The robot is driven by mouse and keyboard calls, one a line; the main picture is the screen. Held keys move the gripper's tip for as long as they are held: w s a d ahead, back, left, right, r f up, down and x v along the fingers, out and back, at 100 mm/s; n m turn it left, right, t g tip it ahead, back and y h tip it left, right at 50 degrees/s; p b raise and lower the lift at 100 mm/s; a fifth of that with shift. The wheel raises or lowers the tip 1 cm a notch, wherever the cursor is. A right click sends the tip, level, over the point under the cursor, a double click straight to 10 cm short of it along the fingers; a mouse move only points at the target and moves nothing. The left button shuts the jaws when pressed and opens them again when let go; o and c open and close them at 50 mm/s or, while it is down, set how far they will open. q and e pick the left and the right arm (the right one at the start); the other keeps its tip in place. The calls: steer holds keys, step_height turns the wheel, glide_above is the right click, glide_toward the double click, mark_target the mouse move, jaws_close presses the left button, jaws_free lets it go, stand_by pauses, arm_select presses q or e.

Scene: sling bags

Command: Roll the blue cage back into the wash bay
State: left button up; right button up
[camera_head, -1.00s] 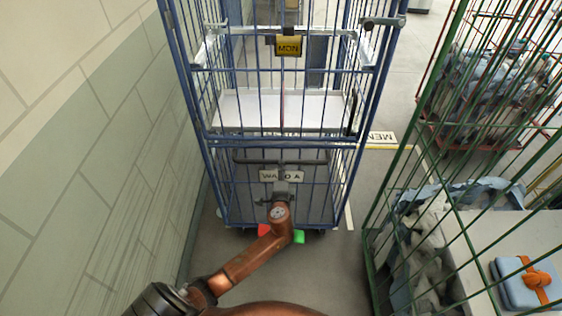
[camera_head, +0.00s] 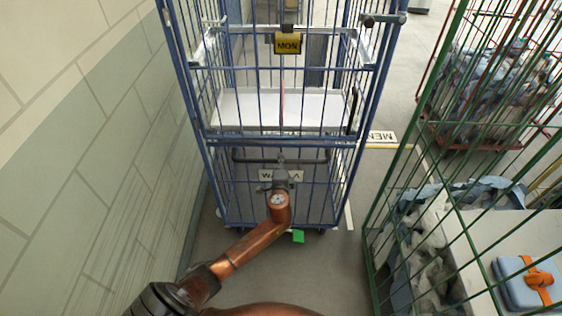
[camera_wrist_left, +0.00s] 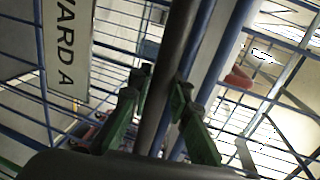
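The blue cage (camera_head: 205,140) stands upright ahead of me, close to the left wall. A dark push bar (camera_head: 242,160) crosses its front, and a WARD A plate (camera_head: 266,176) hangs there. The plate also shows in the left wrist view (camera_wrist_left: 67,45). My left gripper (camera_head: 281,168) is at the middle of the push bar. In the left wrist view its green fingers (camera_wrist_left: 162,85) lie on either side of the bar (camera_wrist_left: 172,50). I cannot tell whether they press on it. The right gripper is not in view. I cannot identify the wash bay.
A tiled wall (camera_head: 110,150) runs close along the left. A green pedal (camera_head: 299,236) is low on the blue cage.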

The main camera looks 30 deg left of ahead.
arm_select(q)
jaws_close()
